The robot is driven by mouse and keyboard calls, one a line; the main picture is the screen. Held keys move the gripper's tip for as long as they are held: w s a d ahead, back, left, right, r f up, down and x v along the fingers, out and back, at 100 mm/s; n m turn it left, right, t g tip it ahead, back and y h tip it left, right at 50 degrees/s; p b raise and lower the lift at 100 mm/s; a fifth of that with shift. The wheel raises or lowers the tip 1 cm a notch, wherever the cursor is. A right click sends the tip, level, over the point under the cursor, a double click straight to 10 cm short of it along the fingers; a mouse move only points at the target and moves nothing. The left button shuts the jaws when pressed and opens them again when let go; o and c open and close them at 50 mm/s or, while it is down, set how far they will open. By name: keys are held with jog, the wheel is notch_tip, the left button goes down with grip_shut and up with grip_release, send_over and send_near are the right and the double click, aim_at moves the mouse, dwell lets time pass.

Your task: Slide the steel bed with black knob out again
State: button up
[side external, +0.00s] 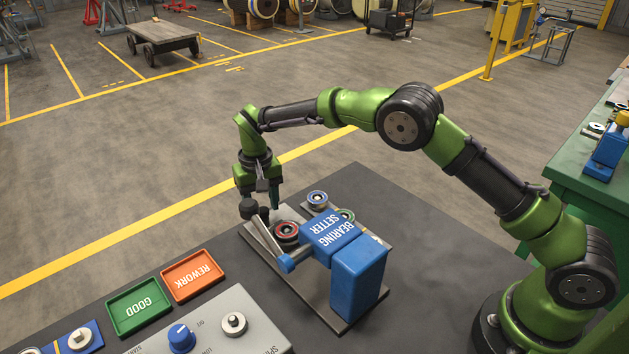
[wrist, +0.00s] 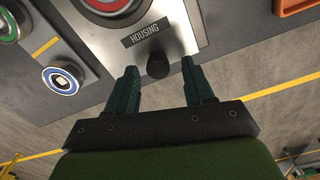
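The steel bed (wrist: 182,28), labelled HOUSING, shows in the wrist view, with its black knob (wrist: 158,65) at the near end. In the side view the bed's knob (side external: 249,208) is below my gripper (side external: 268,198). A red-ringed round part (side external: 287,232) sits at the blue bearing setter (side external: 330,232), partly under its head. In the wrist view my gripper (wrist: 159,68) is open, with one finger on each side of the knob. Gaps show between the fingers and the knob in that view; their heights relative to it are hard to tell.
A blue-ringed part (side external: 317,198) and a green-ringed part (side external: 346,215) stand beside the setter. The green GOOD tray (side external: 140,304) and orange REWORK tray (side external: 192,275) lie to the left. A grey control panel (side external: 215,325) is in front.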

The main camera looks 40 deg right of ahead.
jog(key=shift+r, duration=0.1)
notch_tip(320, 180, up, 17)
dwell(0.5)
jog(key=s+d+r+t, duration=0.1)
jog(key=s+d, duration=0.3)
jog(key=s, duration=0.6)
jog(key=s+d+r+t+y, duration=0.1)
jog(key=s+d+t, duration=0.2)
jog(key=s, duration=0.7)
jog(key=s+d+r+m+t+y, duration=0.1)
jog(key=s+d+t, duration=0.2)
jog(key=s, duration=0.8)
jog(key=shift+d+r, duration=0.3)
jog(key=shift+d, duration=1.05)
jog(key=shift+s, duration=0.1)
